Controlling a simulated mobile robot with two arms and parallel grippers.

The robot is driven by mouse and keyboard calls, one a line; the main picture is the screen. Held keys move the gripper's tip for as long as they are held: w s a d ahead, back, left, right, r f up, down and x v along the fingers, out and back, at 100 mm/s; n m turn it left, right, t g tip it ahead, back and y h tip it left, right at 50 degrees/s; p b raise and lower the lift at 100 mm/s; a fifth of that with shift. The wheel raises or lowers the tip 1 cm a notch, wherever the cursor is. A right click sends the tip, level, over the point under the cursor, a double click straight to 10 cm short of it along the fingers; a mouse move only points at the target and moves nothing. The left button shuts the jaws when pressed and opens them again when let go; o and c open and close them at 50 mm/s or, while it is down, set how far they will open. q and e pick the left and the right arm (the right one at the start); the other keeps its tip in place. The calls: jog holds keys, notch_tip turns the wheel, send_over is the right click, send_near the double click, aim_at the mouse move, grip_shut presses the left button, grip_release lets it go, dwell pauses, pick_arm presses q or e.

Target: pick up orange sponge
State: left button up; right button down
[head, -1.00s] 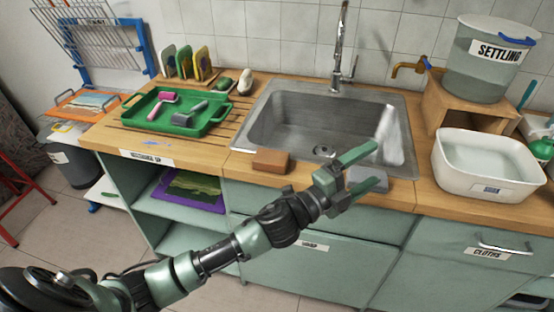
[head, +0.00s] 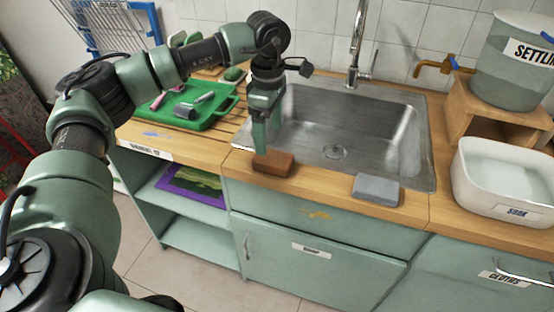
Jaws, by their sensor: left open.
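The orange sponge (head: 274,165) is a brownish-orange block lying flat on the wooden counter, at the front left corner of the sink. My left gripper (head: 265,139) points down from above at the sponge's back left side. Its jaws are open with nothing between them. One fingertip overlaps the sponge's upper left edge in the picture, and I cannot tell whether it touches. My right gripper is out of the picture.
The steel sink (head: 335,135) lies right behind the sponge. A grey block (head: 377,189) sits to the right on the front counter edge. A green tray (head: 222,113) with rollers stands at the left, and a white basin (head: 505,187) at the right.

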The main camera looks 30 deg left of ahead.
aim_at(270, 157)
pick_arm(q)
jog(key=f, duration=0.2)
jog(key=f+p, duration=0.1)
jog(key=f, duration=0.1)
jog(key=s+f, duration=0.1)
jog(key=f, duration=0.1)
jog(key=shift+d+f, duration=0.25)
jog(key=shift+d, duration=0.15)
jog(key=shift+f, duration=0.4)
jog(key=shift+c, duration=0.3)
jog(key=c, duration=1.5)
jog(key=shift+r, duration=0.15)
notch_tip(270, 157, up, 20)
jog(key=shift+f+b, duration=0.1)
jog(key=shift+b, duration=0.45)
